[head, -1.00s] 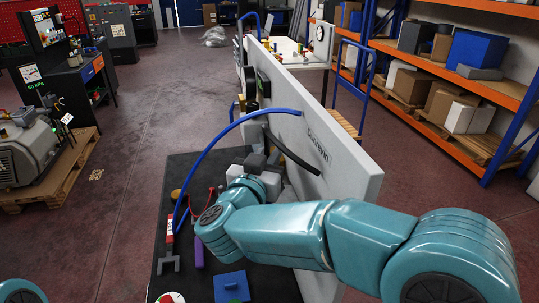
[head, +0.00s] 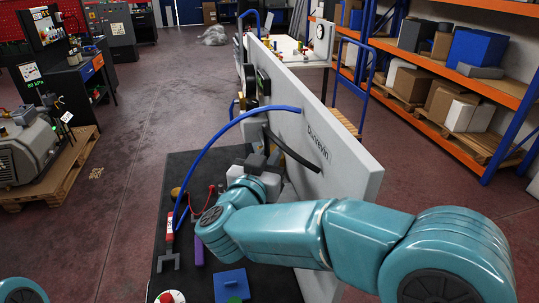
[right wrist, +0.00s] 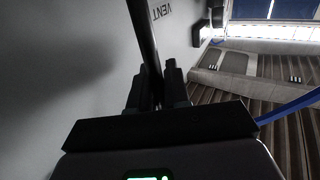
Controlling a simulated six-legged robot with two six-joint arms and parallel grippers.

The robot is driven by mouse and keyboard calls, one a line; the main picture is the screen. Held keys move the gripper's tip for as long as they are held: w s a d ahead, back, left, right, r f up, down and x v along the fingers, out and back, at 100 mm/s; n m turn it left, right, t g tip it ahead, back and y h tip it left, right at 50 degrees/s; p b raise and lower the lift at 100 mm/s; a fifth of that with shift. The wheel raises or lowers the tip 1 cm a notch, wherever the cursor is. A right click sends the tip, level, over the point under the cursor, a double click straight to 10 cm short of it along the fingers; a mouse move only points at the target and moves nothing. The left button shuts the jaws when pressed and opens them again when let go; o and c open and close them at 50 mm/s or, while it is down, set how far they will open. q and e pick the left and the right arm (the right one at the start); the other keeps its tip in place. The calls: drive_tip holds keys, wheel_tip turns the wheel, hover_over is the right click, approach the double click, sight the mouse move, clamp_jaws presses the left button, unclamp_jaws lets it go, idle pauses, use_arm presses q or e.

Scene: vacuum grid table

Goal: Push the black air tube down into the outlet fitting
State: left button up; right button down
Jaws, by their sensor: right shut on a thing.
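My right gripper (right wrist: 153,88) is shut on the tube, close to the panel's face. In the head view the right gripper (head: 262,164) is partly hidden by my own wrist. I cannot make out the outlet fitting or the tube's lower end. Only a bit of my left arm shows at the bottom left; its gripper is out of view.
The white panel (head: 345,165) stands upright on the right of the black mat. A blue tube (head: 215,143) arches from it over the mat. A blue block (head: 231,284) and a purple bar (head: 199,252) lie on the mat. A loaded shelf (head: 470,60) is farther right.

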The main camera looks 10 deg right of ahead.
drive_tip(key=shift+f+b, duration=0.4)
drive_tip(key=shift+f, duration=0.25)
drive_tip(key=shift+p, duration=0.3)
idle(1.2)
drive_tip(key=shift+f+b, duration=0.4)
drive_tip(key=shift+f, duration=0.15)
idle(0.3)
drive_tip(key=c, duration=1)
unclamp_jaws()
